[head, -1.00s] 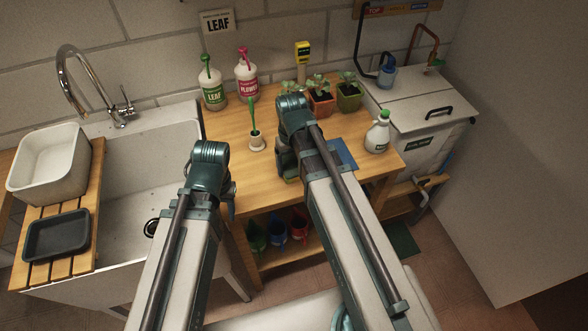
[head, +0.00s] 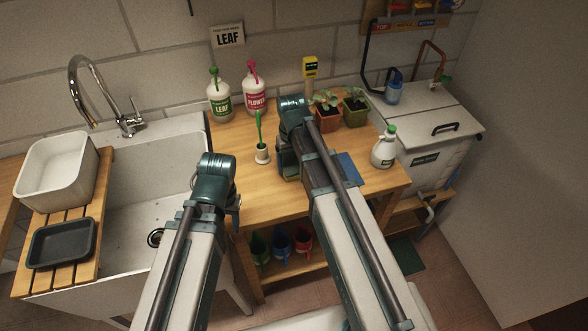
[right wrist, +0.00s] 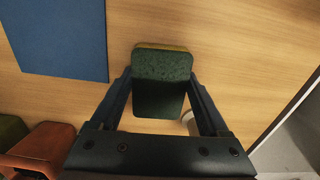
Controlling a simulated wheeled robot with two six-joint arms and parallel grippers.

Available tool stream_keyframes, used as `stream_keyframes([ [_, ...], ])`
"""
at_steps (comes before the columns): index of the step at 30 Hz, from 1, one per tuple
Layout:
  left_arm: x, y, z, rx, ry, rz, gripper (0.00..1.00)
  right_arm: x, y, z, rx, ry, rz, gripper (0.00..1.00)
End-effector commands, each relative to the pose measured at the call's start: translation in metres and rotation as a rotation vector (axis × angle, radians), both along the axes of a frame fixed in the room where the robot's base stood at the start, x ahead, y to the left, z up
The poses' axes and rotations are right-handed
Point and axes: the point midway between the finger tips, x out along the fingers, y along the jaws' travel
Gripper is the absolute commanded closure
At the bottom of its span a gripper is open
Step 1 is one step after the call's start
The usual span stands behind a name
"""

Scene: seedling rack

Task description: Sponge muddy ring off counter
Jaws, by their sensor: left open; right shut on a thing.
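My right gripper (right wrist: 160,95) is shut on a sponge (right wrist: 162,80), dark green with a yellowish edge, in the right wrist view. It is over the wooden counter (head: 235,135); whether the sponge touches the wood I cannot tell. In the head view this gripper (head: 288,165) is mostly behind my right arm, left of a blue mat (head: 350,168). My left gripper (head: 236,205) is open and empty, largely hidden by its own wrist, near the counter's front left edge. I see no muddy ring in either view; my right arm hides part of the counter.
A small white holder with a green-handled tool (head: 262,153) stands left of my right gripper. LEAF (head: 219,104) and FLOWER (head: 255,98) bottles, potted seedlings (head: 356,112) and a spray bottle (head: 384,150) stand around. The sink (head: 150,190) is left.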

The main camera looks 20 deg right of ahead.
Motion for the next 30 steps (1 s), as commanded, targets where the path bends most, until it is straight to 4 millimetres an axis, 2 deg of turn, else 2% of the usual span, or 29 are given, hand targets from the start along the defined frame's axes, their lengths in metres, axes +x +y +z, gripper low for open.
stream_keyframes([
  [11,0.0,0.0,0.005,0.0,0.0,0.0,0.5,-0.001,0.0,0.005,0.0,0.0,0.0,0.82],
  [30,0.0,0.0,0.062,0.0,0.0,0.0,0.5,-0.002,0.0,0.062,0.0,0.002,0.0,0.82],
])
